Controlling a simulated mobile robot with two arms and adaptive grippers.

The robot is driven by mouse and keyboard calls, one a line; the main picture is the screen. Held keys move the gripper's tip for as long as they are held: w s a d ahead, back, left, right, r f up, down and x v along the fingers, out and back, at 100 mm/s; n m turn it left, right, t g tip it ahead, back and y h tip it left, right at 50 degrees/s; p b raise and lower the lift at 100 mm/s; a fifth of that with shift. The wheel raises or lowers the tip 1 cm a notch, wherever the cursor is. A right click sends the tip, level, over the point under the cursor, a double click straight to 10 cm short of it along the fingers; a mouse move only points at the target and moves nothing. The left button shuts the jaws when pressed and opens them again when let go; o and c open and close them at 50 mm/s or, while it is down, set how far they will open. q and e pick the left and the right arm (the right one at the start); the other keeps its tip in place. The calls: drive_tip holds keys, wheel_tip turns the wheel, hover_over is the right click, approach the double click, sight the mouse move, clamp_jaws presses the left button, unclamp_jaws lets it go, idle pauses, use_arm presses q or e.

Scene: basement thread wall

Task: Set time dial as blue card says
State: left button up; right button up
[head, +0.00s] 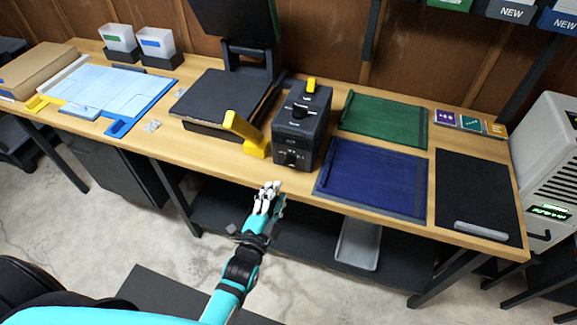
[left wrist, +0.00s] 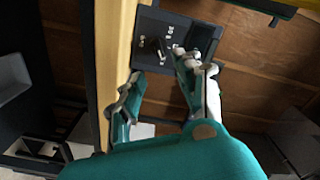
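A dark control box (head: 303,125) stands on the wooden bench with a yellow-tipped switch (head: 311,85) and a black knob (head: 299,111) on top. A dial (head: 291,157) with white marks is on its front face; the marks are too small to read. My left gripper (head: 269,190) is in front of the bench edge, below and left of the dial, apart from it. In the left wrist view the dial face (left wrist: 162,46) shows beyond my open, empty fingers (left wrist: 160,90). I cannot make out a readable blue card. My right gripper is not in view.
A yellow-handled press (head: 225,100) stands left of the box. Blue (head: 372,178) and green (head: 384,120) mats lie to its right. Small purple, green and orange cards (head: 470,124) lie at the back right.

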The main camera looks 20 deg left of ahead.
sight(290, 165)
use_arm(q)
drive_tip(key=w, duration=0.9)
drive_tip(key=shift+w+d+p, duration=0.2)
drive_tip(key=shift+w+p, duration=0.05)
drive_tip(key=shift+p, duration=0.05)
drive_tip(key=shift+c, duration=0.4)
clamp_jaws()
